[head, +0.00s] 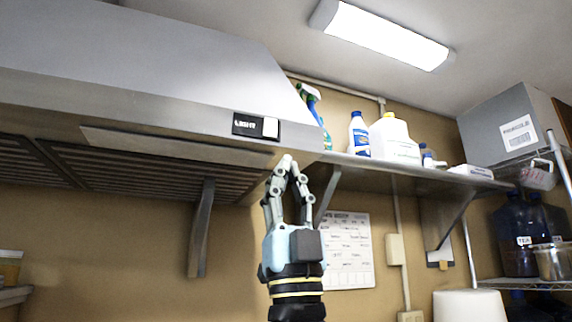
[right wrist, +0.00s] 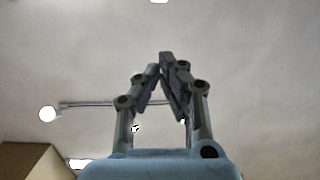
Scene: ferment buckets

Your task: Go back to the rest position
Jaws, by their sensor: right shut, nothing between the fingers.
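My right gripper (head: 286,163) points upward in the middle of the head view, in front of the front edge of the range hood. Its fingers meet at the tips and hold nothing. In the right wrist view the gripper (right wrist: 160,62) also shows shut, with only the ceiling behind it. My left gripper is not in view.
The metal hood (head: 150,70) with a light switch (head: 256,127) hangs close behind the right gripper. A wall shelf (head: 400,168) to the right holds bottles and a white jug (head: 393,140). A wire rack (head: 520,283) stands at far right. A paper chart (head: 347,250) hangs on the wall.

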